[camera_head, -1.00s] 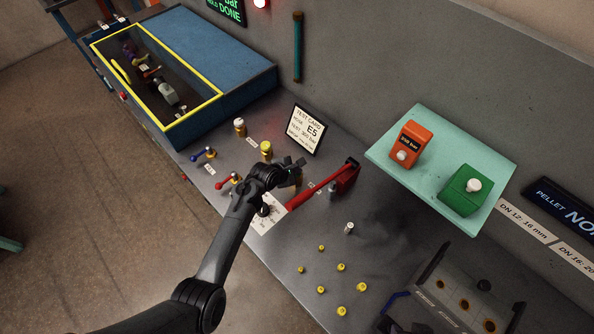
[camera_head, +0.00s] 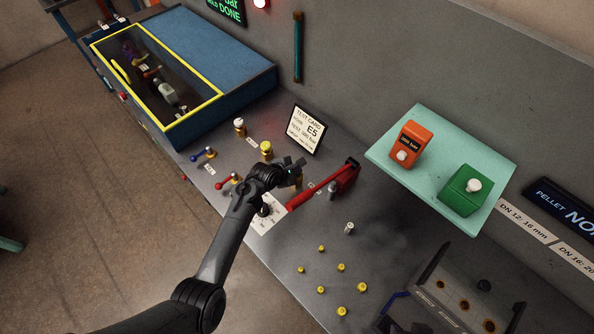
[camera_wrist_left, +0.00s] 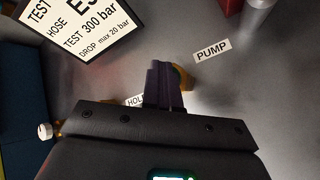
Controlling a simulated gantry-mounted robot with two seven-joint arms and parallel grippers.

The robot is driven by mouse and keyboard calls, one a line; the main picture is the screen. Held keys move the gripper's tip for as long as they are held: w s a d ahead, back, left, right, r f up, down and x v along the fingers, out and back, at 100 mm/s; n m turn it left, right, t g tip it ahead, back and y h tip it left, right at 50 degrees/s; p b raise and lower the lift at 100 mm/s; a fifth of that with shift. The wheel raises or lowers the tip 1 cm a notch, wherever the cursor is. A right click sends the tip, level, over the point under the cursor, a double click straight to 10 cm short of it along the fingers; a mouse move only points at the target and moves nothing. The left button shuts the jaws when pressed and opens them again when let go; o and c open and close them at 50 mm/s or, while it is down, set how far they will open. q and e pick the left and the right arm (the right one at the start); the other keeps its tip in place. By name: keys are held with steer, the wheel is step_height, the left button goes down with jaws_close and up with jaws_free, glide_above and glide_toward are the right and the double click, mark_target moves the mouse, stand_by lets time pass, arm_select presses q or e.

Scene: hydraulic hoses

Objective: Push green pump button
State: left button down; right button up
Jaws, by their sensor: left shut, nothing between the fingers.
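My left gripper (camera_head: 294,168) is over the bench, beside the test card and the red lever. Its dark fingers (camera_wrist_left: 165,88) are shut together and empty in the left wrist view. A yellow part (camera_wrist_left: 186,76) shows just behind the fingertips, mostly hidden by them. The PUMP label (camera_wrist_left: 211,50) lies close to its right. I cannot make out a green pump button; the fingers may cover it. Whether the fingertips touch anything is unclear. A green box (camera_head: 461,196) with a white knob stands on the shelf. My right gripper is not in view.
The test card (camera_head: 308,130) stands behind the gripper. The red lever (camera_head: 318,190) and a metal cylinder (camera_wrist_left: 258,14) are to its right. Red-handled (camera_head: 224,184) and blue-handled (camera_head: 199,156) valves stand to the left. Several small brass fittings (camera_head: 341,267) lie toward the front.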

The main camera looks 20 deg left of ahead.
arm_select(q)
steer(key=shift+f, duration=0.15)
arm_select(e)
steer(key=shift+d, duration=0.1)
arm_select(q)
steer(key=shift+s+a+f, duration=0.1)
steer(key=shift+s+f, duration=0.05)
steer(key=shift+f, duration=0.4)
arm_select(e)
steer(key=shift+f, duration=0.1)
arm_select(q)
steer(key=shift+r+p, duration=0.2)
steer(key=shift+p, duration=0.45)
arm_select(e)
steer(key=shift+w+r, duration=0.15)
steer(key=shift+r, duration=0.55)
arm_select(q)
steer(key=shift+s+r, duration=0.1)
steer(key=shift+r, duration=0.05)
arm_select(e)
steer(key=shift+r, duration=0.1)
arm_select(q)
steer(key=shift+s+r+p, duration=0.1)
steer(key=shift+r+p, duration=0.8)
steer(key=shift+p, duration=0.15)
steer(key=r+p, duration=0.4)
steer(key=shift+w+r, duration=0.2)
steer(key=shift+r, duration=0.05)
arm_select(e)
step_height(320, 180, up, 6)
